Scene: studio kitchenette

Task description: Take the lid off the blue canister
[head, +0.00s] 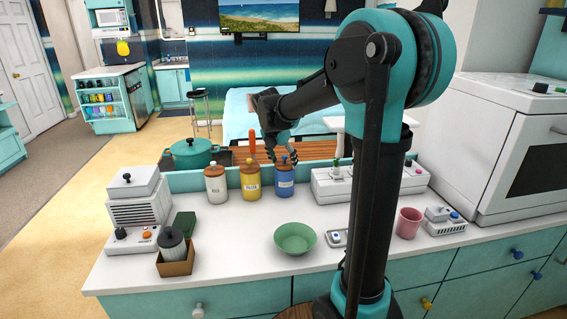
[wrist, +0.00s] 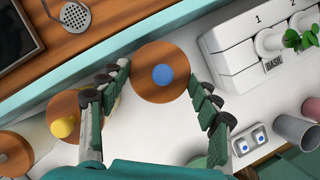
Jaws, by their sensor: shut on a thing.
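The blue canister (head: 284,184) stands on the white counter, at the right end of a row of canisters. Its round wooden lid (wrist: 151,88) has a blue knob (wrist: 162,75) and shows from above in the wrist view. My gripper (head: 281,158) is at the top of the blue canister, pointing down. I cannot tell whether the lid is seated or slightly raised. The canister's body is hidden under the lid in the wrist view.
A yellow canister (head: 250,184) and a white canister (head: 216,187) stand close on the left. A white unit with switches (head: 325,187) is on the right. A green bowl (head: 295,238) and a pink cup (head: 408,223) stand in front. A teal pot (head: 191,153) is behind.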

